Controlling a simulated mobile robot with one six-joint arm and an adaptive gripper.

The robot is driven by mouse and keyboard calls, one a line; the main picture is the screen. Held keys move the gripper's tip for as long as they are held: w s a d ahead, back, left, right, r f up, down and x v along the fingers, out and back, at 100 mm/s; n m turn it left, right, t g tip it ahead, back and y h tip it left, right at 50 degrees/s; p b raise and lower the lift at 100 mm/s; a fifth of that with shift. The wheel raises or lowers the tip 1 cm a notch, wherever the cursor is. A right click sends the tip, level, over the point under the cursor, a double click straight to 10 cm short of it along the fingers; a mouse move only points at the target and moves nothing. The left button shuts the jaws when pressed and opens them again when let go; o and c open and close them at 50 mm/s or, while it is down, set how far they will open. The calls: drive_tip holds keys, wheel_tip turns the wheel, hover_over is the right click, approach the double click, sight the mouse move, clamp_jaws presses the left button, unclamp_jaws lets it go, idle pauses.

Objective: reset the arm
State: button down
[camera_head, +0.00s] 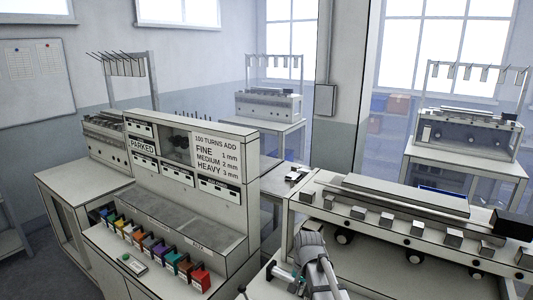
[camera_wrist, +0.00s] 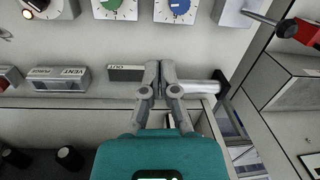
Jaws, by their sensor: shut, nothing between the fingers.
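My gripper (camera_wrist: 159,66) shows in the wrist view with its two grey fingers pressed together, shut and empty. Its tips are in front of a pale panel (camera_wrist: 220,60) with dials and labelled blocks. I cannot tell how far they are from the panel. In the head view a grey part of my arm rises at the lower middle, in front of the right-hand bench machine (camera_head: 400,215); the fingertips cannot be made out there.
The wrist view shows a blue dial (camera_wrist: 180,8), a VENT block (camera_wrist: 60,80) and a red part (camera_wrist: 305,32). In the head view, a cabinet (camera_head: 245,160) with a row of coloured bins (camera_head: 150,245) stands left. More benches stand behind.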

drive_tip(key=s+d+f+n+h, duration=0.1)
drive_tip(key=s+d+n, duration=0.3)
drive_tip(key=s, duration=0.7)
drive_tip(key=d+b, duration=0.1)
drive_tip(key=d, duration=0.1)
drive_tip(key=shift+d+n, duration=0.35)
drive_tip(key=shift+n, duration=0.05)
idle(0.7)
